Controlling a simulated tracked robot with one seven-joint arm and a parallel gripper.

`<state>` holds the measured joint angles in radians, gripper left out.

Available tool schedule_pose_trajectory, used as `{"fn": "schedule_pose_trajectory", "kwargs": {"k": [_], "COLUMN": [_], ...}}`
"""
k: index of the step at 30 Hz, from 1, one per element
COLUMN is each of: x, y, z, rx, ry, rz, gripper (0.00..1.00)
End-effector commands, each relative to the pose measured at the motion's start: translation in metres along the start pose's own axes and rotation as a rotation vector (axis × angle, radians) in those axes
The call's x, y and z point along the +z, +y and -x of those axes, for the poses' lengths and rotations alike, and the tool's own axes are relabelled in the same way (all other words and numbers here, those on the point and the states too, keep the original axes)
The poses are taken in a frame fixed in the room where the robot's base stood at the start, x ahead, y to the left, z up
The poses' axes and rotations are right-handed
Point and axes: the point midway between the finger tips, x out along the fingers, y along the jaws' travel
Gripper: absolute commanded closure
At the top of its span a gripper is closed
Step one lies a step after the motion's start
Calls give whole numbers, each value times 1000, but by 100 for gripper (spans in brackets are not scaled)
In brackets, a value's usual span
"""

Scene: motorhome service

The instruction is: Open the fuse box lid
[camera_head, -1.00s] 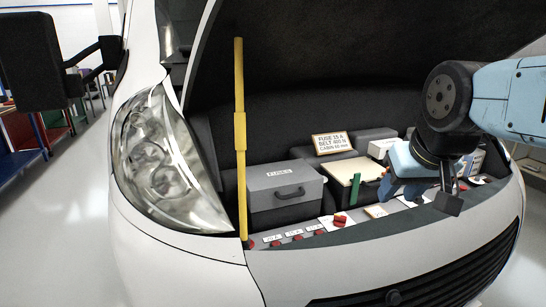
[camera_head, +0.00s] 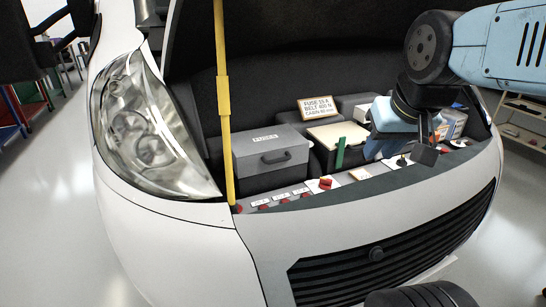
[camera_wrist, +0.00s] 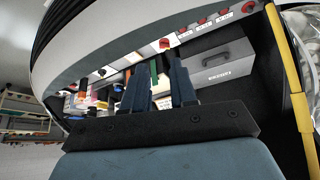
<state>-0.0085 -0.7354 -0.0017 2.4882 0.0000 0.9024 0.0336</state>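The fuse box (camera_head: 270,155) is a grey box labelled FUSES, with a dark handle on its front, in the engine bay just right of the yellow prop rod. Its lid is down. In the wrist view the fuse box (camera_wrist: 218,68) is at upper right, beyond my fingers. My gripper (camera_head: 405,150) is to the right of the fuse box, over the right part of the bay, and does not touch it. In the wrist view my gripper (camera_wrist: 158,85) shows two dark fingers apart with nothing held between them.
The yellow prop rod (camera_head: 223,105) stands at the fuse box's left edge. A green upright piece (camera_head: 340,152) and a cream-topped box (camera_head: 335,133) lie between the fuse box and my gripper. A notice card (camera_head: 318,108) stands behind. The front panel carries red knobs (camera_head: 325,183).

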Motion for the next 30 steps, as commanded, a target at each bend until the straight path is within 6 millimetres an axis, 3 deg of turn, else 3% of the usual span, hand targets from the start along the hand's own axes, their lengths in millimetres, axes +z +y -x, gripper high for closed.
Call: {"fn": "schedule_pose_trajectory", "kwargs": {"k": [14, 24, 30], "x": [-98, -161, -184], "y": [-48, -107, -140], "z": [-36, -90, -121], "rx": [-15, 68, 131], "ry": [-155, -259, -290], "rz": [-532, -950, -1150], "gripper": [75, 75, 75]}}
